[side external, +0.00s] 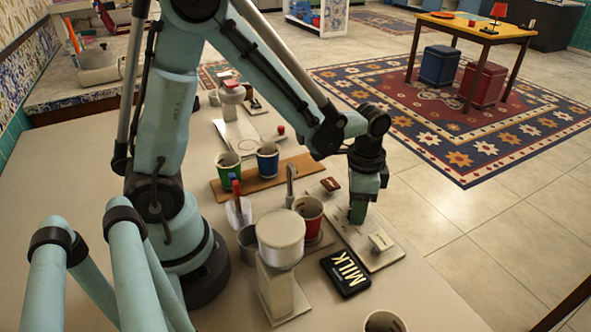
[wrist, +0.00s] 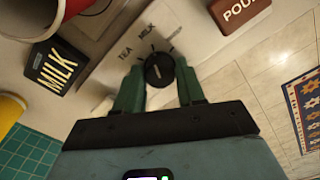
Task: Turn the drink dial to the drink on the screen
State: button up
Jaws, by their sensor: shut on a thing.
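The black drink dial (wrist: 158,69) sits on a pale panel (wrist: 205,45) printed with TEA and MILK and short tick marks. My gripper (wrist: 159,80) points down with one green finger on each side of the dial, shut on it. I cannot tell clearly which mark the dial points at. In the side view my gripper (side external: 357,213) is low over the panel (side external: 345,230) and hides the dial. The black screen (side external: 346,273) reads MILK and lies beside the panel. The screen also shows at the left of the wrist view (wrist: 55,68).
A brown POUR block (wrist: 240,12) is on the panel. A red cup (side external: 310,215) and a white-topped dispenser (side external: 281,240) stand left of the panel. Green (side external: 228,165) and blue (side external: 267,160) cups stand on a wooden board (side external: 290,173). Another cup (side external: 385,322) is at the front edge.

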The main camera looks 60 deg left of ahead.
aim_at(350, 209)
jog(key=o, duration=1)
jog(key=shift+o, duration=0.2)
notch_tip(350, 209, up, 12)
dwell(0.4)
jog(key=s+a+n+t, duration=0.2)
jog(key=s+n+t, duration=0.3)
jog(key=n+t, duration=0.1)
jog(key=shift+s+a+r+n+t, duration=0.3)
jog(key=shift+a+t, duration=0.1)
jog(key=shift+t, duration=0.2)
